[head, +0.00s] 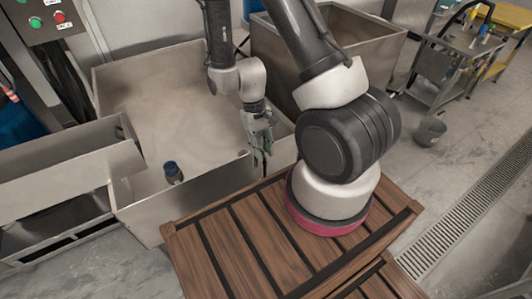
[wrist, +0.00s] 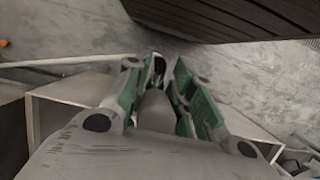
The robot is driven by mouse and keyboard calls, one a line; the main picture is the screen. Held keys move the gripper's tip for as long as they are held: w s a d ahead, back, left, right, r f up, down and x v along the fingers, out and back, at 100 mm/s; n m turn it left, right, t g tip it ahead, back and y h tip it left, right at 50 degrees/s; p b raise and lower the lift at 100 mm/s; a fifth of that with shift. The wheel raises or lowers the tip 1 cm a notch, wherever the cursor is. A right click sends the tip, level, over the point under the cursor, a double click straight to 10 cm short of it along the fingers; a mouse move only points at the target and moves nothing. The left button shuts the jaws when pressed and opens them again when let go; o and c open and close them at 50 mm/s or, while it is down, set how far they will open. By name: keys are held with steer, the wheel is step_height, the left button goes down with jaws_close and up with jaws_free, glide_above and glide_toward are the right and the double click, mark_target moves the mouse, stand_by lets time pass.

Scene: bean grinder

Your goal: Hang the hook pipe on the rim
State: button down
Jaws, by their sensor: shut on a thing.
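My gripper (head: 262,150) points down near the front right part of the large metal bin's rim (head: 205,179), in the head view. Its green-padded fingers also show in the wrist view (wrist: 158,75). They are closed on a grey, tube-like piece, which I take to be the hook pipe (wrist: 155,110). Its dark end shows between the fingers. The rest of the pipe is hidden by the fingers and the wrist. I cannot tell whether the pipe touches the rim.
A dark bottle-like object with a blue top (head: 173,172) stands inside the bin at the front left. A second metal bin (head: 335,40) is behind my arm. A metal trough (head: 70,165) is at the left. A bucket (head: 429,133) stands on the floor at the right.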

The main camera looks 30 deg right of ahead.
steer(key=shift+w, duration=5.7)
step_height(320, 180, down, 11)
steer(key=shift+w, duration=0.1)
steer(key=c, duration=1.1)
jaws_free()
steer(key=shift+c, duration=0.2)
steer(key=shift+r, duration=0.1)
